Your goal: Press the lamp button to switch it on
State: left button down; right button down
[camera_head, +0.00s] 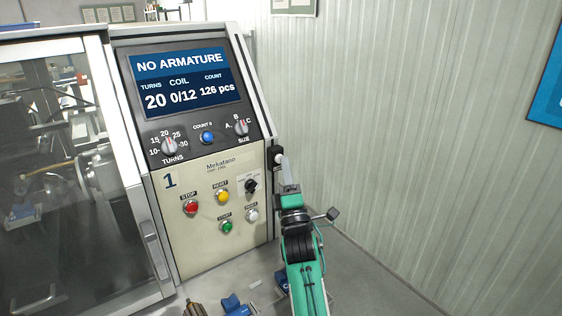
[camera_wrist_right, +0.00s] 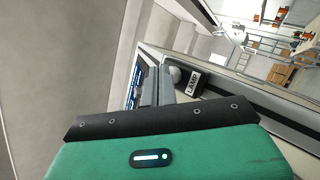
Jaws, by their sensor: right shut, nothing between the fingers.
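The lamp button (camera_wrist_right: 175,74) is a pale round knob beside a black label reading LAMP (camera_wrist_right: 193,82), in the right wrist view. In the head view a small black box (camera_head: 277,153) is mounted on the right side edge of the machine, and the button's face is hidden there. My right gripper (camera_head: 284,164) is shut and empty, its fingertips close to this box. In the wrist view its grey fingers (camera_wrist_right: 158,86) overlap the area just left of the button. I cannot tell whether they touch it. My left gripper is not in view.
The control panel (camera_head: 215,178) has a screen (camera_head: 182,80) reading NO ARMATURE, knobs and several coloured buttons, including red STOP (camera_head: 191,208) and green START (camera_head: 227,227). A glazed door (camera_head: 75,190) stands left. Blue parts (camera_head: 234,304) lie below. Open space lies right, before the ribbed wall (camera_head: 420,120).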

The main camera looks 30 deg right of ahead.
jog(key=shift+w+h, duration=0.3)
jog(key=shift+s, duration=0.45)
jog(key=s, duration=0.6)
jog(key=shift+d+p, duration=0.25)
jog(key=shift+p, duration=0.05)
dwell(0.6)
